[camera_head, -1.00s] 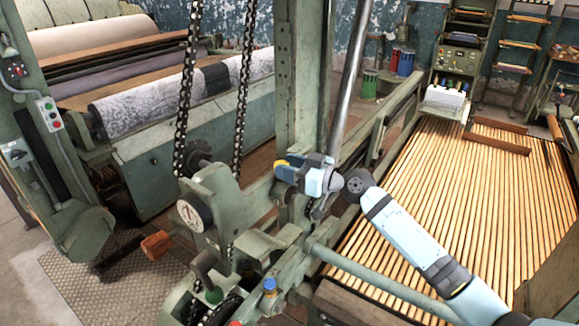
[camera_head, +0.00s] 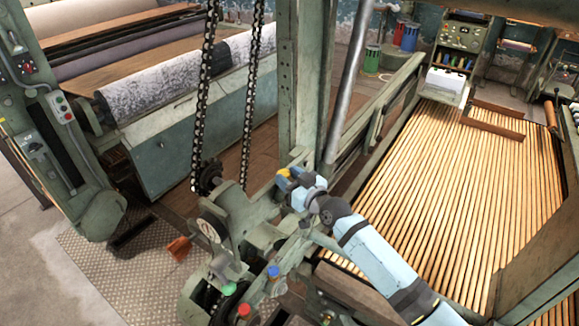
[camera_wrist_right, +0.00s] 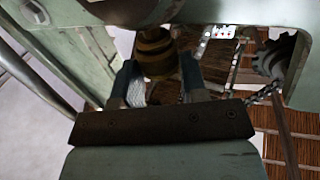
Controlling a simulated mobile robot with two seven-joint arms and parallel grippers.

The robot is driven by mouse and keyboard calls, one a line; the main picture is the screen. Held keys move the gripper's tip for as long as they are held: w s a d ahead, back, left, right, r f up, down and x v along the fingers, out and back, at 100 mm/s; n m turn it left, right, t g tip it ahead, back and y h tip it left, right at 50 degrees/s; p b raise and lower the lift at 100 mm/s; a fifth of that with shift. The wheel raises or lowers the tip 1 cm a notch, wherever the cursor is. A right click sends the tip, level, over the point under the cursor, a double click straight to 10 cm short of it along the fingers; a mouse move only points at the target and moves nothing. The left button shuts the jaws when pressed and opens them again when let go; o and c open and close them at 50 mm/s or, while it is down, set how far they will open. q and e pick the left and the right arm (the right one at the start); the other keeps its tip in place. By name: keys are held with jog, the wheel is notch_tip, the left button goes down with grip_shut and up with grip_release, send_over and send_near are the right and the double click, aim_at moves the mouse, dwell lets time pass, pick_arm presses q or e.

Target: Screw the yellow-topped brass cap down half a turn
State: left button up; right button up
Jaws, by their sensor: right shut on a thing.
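The brass cap (camera_wrist_right: 155,52) is a stepped, dark gold round piece in the right wrist view, between the tips of the two fingers. My right gripper (camera_wrist_right: 158,76) is shut on it from the sides. In the head view my right gripper (camera_head: 287,184) is at the green machine frame, with its arm coming from the lower right. A small yellow patch shows at its tip; I cannot tell whether it is the cap's top. The fingers and machine parts hide the cap's threads and seat. My left gripper is not in view.
Green (camera_head: 229,289), blue (camera_head: 273,271) and red (camera_head: 244,310) topped pieces stand on the machine below the gripper. Chains (camera_head: 204,95) hang to the left. A steel bar (camera_head: 347,80) rises close behind the gripper. A slatted bed (camera_head: 450,190) fills the right.

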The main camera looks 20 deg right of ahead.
jog(key=shift+r, duration=0.1)
jog(key=o, duration=0.9)
jog(key=shift+s, duration=0.1)
jog(key=shift+s+d, duration=0.15)
jog(key=shift+s, duration=0.05)
jog(key=b+v, duration=0.2)
jog(key=v, duration=1.1)
jog(key=shift+s+b, duration=0.2)
jog(key=shift+b, duration=0.15)
